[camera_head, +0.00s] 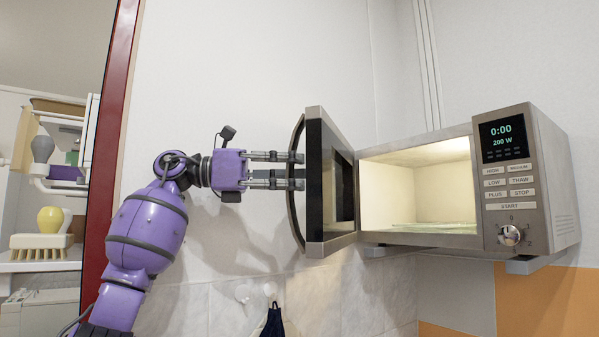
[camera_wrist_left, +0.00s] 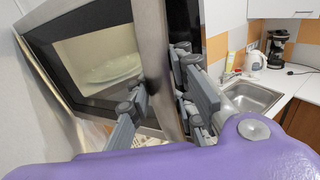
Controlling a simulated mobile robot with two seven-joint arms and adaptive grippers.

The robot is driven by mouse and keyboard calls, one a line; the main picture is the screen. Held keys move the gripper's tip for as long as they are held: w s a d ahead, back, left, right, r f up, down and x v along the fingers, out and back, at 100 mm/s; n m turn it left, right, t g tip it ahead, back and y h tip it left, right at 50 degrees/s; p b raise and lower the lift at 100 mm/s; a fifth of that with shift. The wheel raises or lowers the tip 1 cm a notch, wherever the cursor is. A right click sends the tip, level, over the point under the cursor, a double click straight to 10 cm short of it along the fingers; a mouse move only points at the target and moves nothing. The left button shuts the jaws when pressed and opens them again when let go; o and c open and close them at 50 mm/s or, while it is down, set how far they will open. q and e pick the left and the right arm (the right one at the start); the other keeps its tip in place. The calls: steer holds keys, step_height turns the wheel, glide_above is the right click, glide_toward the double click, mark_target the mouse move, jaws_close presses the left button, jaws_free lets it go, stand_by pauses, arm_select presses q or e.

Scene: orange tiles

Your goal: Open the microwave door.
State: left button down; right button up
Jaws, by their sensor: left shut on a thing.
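The microwave (camera_head: 548,180) is mounted on the wall at the right in the head view. Its door (camera_head: 332,185) stands swung open to the left, and the lit cavity (camera_head: 400,190) with a glass plate (camera_head: 435,227) shows. The door's curved dark handle (camera_head: 292,205) runs along its outer edge. My left gripper (camera_head: 298,171) is shut on the handle, reaching in from the left. In the left wrist view, the fingers of my left gripper (camera_wrist_left: 165,98) lie on either side of the door's edge area; the exact contact is partly hidden. My right gripper is not in view.
A red-edged panel (camera_head: 108,150) and shelves with brushes (camera_head: 42,240) are at the left. A dark cloth (camera_head: 272,322) hangs below the door. The wrist view shows a sink (camera_wrist_left: 252,98), kettle (camera_wrist_left: 253,60) and coffee maker (camera_wrist_left: 277,48). Bare wall lies behind my left arm.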

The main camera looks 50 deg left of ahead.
arm_select(q)
steer(key=shift+d+f, duration=0.1)
steer(key=shift+f, duration=0.05)
steer(key=c, duration=1.9)
jaws_free()
steer(key=shift+s, duration=0.1)
steer(key=o, duration=0.4)
steer(key=shift+s, duration=0.25)
steer(key=shift+w, duration=0.1)
